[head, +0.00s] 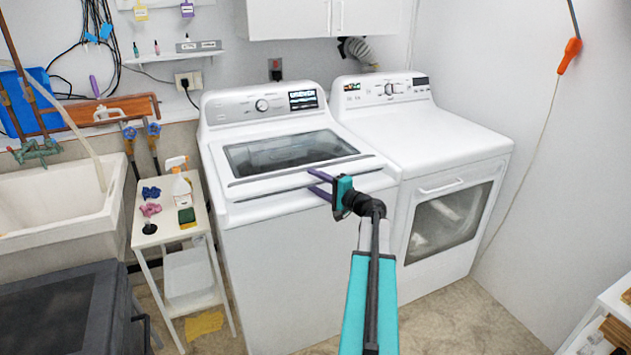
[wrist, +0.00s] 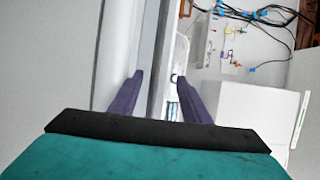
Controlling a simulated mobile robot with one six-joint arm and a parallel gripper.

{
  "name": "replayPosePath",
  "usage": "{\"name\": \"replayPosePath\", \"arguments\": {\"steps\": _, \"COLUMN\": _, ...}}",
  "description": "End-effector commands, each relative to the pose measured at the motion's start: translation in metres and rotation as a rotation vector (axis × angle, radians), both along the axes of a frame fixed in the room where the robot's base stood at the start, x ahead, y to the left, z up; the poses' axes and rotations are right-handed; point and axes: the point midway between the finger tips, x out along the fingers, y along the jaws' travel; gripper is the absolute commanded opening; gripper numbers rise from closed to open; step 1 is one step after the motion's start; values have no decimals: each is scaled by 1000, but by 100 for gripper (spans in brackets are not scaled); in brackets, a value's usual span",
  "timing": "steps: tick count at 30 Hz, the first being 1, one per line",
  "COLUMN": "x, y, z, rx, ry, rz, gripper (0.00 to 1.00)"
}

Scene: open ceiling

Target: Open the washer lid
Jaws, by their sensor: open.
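The white washer (head: 285,240) stands left of the dryer. Its lid (head: 350,167) is down, with a dark glass window (head: 285,152) and a dark seam along its front edge. My gripper (head: 314,182) is at the front right of the lid, its purple fingers pointing left along the front edge. In the wrist view my gripper (wrist: 156,82) is open, its fingers apart on either side of a pale and grey edge strip of the washer. I cannot tell whether the fingers touch the lid.
The dryer (head: 430,130) stands close on the right. A narrow white side table (head: 163,225) with a spray bottle (head: 181,186) and small items stands left of the washer, beside a sink (head: 60,205). A white cabinet (head: 300,18) hangs above.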

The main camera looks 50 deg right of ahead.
Motion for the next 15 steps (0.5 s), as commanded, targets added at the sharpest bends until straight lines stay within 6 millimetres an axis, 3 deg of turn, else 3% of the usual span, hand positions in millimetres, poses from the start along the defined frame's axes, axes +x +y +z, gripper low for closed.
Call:
{"name": "replayPosePath", "arguments": {"steps": 9, "x": 2, "y": 0, "z": 0, "rx": 0, "ry": 0, "rz": -1, "gripper": 43}}
{"name": "replayPosePath", "arguments": {"steps": 15, "x": 2, "y": 0, "z": 0, "rx": 0, "ry": 0, "rz": 0, "gripper": 11}}
